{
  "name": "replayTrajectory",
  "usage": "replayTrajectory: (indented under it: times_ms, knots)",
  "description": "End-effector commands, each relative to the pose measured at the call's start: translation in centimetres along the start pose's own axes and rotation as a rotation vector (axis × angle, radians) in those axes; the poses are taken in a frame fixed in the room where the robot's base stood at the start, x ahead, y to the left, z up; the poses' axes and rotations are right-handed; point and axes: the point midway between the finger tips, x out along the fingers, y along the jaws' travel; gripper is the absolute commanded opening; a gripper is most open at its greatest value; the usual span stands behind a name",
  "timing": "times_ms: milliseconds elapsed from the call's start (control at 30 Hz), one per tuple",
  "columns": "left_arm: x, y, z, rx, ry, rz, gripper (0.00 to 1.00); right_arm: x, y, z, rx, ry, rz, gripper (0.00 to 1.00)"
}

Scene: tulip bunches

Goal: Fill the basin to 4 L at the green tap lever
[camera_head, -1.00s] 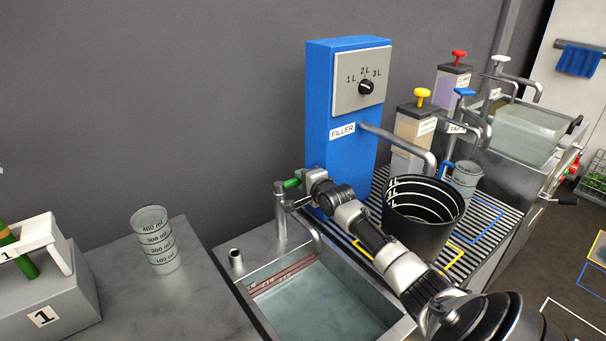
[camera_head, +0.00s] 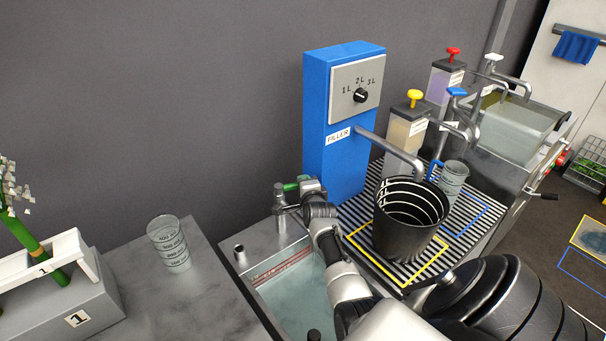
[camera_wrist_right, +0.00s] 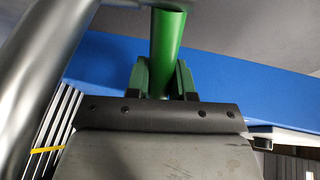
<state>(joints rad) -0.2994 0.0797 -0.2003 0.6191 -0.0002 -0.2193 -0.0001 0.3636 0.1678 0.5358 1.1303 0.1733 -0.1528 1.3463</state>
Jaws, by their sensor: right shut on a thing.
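The basin (camera_head: 243,283) is a grey metal sink at the lower middle of the head view, with water in it and red marks on its inner back wall. My right arm covers much of it, so I cannot read the level. The green tap lever (camera_head: 291,187) sticks out from the metal tap behind the basin. It fills the upper middle of the right wrist view (camera_wrist_right: 168,45). My right gripper (camera_wrist_right: 161,78) is shut on the green lever, with a finger on each side of it. My left gripper is out of view.
A blue filler (camera_head: 338,170) with a dial stands behind a black bucket (camera_head: 405,240) on a striped grate. A measuring cup (camera_head: 169,245) stands on the counter left of the basin. A numbered stand (camera_head: 60,300) holds a green stem at the far left.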

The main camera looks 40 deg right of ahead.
Motion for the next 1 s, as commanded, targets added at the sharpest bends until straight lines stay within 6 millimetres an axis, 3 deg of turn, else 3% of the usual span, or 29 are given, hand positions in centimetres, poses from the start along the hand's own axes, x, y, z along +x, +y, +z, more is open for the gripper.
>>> replayTrajectory:
  times_ms: [300,333,500,800,1000]
  knots:
    - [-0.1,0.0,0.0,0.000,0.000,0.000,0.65,0.0,-0.3,-0.1,0.002,0.006,-0.009,0.00]
    - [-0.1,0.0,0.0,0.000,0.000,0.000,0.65,0.0,-0.3,-0.1,0.002,0.006,-0.008,0.26]
    - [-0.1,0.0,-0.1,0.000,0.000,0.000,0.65,0.0,-0.1,0.0,0.002,0.005,-0.003,0.48]
    - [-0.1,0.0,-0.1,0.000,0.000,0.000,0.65,-0.2,0.2,0.1,0.001,0.003,0.002,0.48]
    - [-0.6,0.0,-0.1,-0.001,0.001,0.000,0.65,-2.3,0.1,0.1,0.002,0.003,0.001,0.48]
